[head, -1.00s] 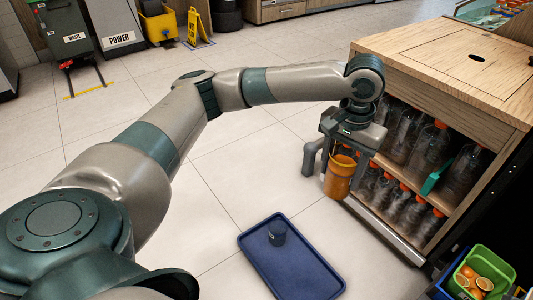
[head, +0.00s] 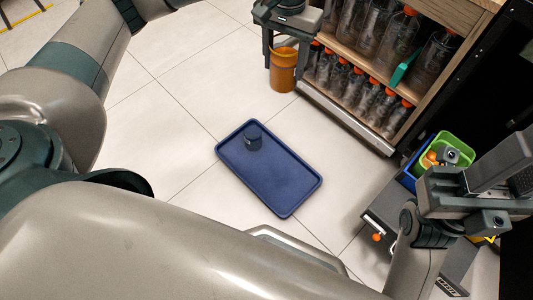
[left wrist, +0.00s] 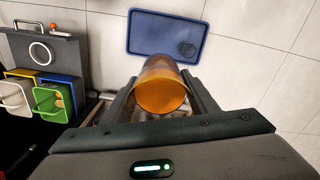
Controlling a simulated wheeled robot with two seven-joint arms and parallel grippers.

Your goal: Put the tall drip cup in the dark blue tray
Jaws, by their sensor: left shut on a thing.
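The tall drip cup is an orange cylinder (head: 283,72) at the top middle of the head view. My left gripper (head: 280,50) is shut on it, with a finger on each side in the left wrist view, where the cup's orange end (left wrist: 162,94) faces the camera. The dark blue tray (head: 290,188) lies on the pale tiled floor, below the cup in the head view, and shows beyond it in the left wrist view (left wrist: 150,42). The cup is apart from the tray. My right gripper (head: 470,190) is at the right; its jaw opening is unclear.
A small dark cup (head: 253,138) stands in the tray's far-left part. A wooden cabinet (head: 450,20) with shelves of orange-capped bottles is close right of the held cup. A green bin (head: 437,147) with oranges is at the right. Floor left of the tray is clear.

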